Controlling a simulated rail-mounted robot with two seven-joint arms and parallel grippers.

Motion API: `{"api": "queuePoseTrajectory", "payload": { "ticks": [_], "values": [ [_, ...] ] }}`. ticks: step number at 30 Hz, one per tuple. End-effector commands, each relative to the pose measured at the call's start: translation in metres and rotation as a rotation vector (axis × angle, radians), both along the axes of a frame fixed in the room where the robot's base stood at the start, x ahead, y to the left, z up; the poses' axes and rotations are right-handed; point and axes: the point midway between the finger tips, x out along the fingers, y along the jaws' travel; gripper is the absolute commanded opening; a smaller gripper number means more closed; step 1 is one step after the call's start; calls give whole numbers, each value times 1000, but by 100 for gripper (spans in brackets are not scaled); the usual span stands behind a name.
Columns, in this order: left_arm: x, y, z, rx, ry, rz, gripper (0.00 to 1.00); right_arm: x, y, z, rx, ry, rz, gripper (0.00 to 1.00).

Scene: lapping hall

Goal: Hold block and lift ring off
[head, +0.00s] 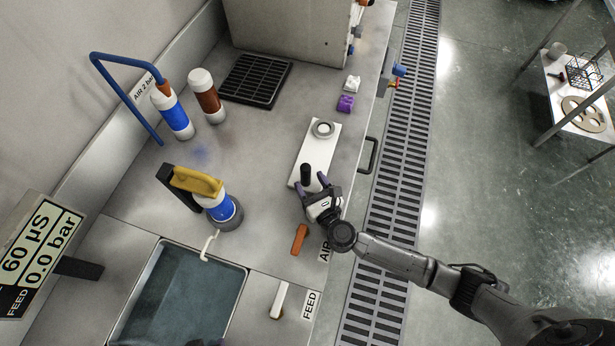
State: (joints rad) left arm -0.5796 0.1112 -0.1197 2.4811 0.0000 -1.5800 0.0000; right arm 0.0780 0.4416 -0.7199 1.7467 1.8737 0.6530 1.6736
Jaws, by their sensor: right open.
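A long white block (317,152) lies on the steel bench near its right edge. A grey metal ring (323,129) sits on the far end of the block. A short black upright knob (306,172) stands at the near end. My right gripper (311,183) is at the near end of the block, with its purple-tipped fingers open on either side of the knob. I cannot tell whether the fingers touch it. The gripper hides part of the block's near end. My left gripper is not in view.
An orange lever (299,239) is just left of my right wrist. A purple piece (345,103) lies beyond the block. Bench left of the block is clear.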

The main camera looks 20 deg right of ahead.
Motion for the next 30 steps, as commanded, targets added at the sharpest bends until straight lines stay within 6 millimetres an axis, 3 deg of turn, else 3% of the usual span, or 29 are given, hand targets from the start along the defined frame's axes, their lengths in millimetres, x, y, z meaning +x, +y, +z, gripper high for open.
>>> {"api": "queuePoseTrajectory", "payload": {
  "ticks": [7,19,30],
  "values": [
    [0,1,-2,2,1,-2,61,17,1,0,0,0,0,61],
    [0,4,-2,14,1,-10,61,20,2,0,0,0,0,61],
    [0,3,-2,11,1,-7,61,20,2,0,0,0,0,26]
  ]
}}
